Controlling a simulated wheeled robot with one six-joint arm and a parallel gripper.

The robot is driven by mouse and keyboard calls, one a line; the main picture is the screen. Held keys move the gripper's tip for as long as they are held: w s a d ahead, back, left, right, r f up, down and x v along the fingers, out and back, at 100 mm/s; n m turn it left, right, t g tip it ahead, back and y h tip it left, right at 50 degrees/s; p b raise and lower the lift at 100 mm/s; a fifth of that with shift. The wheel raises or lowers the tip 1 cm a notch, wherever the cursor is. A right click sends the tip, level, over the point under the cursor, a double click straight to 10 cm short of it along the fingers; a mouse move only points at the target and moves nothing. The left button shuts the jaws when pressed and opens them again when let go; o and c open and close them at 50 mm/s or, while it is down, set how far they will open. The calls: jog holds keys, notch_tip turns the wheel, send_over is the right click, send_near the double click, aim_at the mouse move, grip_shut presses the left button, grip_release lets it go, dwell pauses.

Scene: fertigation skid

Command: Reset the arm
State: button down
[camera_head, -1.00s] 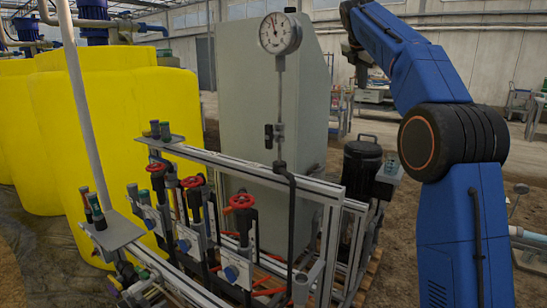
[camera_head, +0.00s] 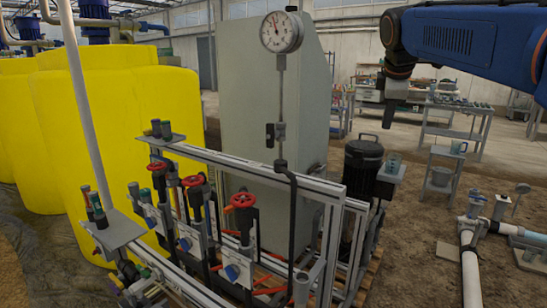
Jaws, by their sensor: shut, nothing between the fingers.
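My blue arm reaches in from the right edge at the top of the head view. My gripper (camera_head: 389,116) hangs at its end, dark and pointing down, over the ground behind the skid. It is shut and holds nothing. It is apart from the black pump or motor housing (camera_head: 363,160), which stands lower and to the left of it in the picture.
The skid frame (camera_head: 255,172) with red valve handwheels (camera_head: 242,200) and a pressure gauge (camera_head: 281,32) stands at centre. Yellow tanks (camera_head: 120,130) are at left, a grey cabinet (camera_head: 240,90) behind. A shelf cart (camera_head: 452,125) and white pipes (camera_head: 470,265) are at right.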

jog(key=s+a+f+m+g+y, duration=0.1)
jog(key=s+f+m, duration=1.2)
jog(key=s+f, duration=1.9)
jog(key=s+a+y, duration=0.1)
jog(key=s, duration=0.1)
jog(key=shift+s+a+f+m, duration=0.2)
jog(key=shift+s+m, duration=0.2)
